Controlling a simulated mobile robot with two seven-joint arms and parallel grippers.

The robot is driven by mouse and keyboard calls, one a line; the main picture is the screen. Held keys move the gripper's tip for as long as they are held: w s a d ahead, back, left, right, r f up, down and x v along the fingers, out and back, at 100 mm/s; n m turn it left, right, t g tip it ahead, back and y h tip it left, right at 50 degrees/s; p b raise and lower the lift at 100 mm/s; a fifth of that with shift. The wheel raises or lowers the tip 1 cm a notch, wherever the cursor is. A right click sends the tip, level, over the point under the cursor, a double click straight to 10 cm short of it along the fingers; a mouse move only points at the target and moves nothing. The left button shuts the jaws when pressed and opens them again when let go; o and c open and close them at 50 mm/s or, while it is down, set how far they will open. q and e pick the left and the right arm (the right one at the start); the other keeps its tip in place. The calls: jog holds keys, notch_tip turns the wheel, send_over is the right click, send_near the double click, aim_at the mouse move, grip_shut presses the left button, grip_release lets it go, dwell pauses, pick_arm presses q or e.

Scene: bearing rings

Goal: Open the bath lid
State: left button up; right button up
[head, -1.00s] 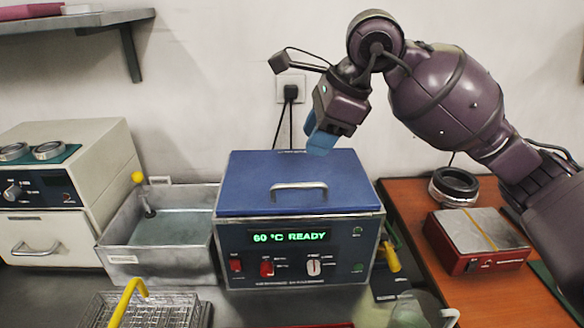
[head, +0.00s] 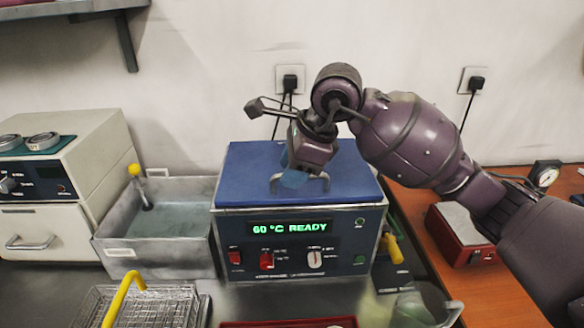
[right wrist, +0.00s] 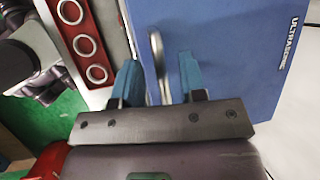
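The ultrasonic bath (head: 298,245) stands in the middle of the bench, its display reading "60 °C READY". Its blue lid (head: 245,165) lies flat and closed on top. A metal bar handle (head: 322,183) stands up from the lid. My left gripper is in no view.
Left of the bath is a metal tank (head: 165,225) of liquid with a yellow-topped tool. A wire basket (head: 155,305) with a yellow handle is in front. A red device (head: 460,235) stands at the right. A red tray (head: 290,322) lies at the front edge.

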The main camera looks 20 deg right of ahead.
grip_shut()
jog(key=shift+r, duration=0.1)
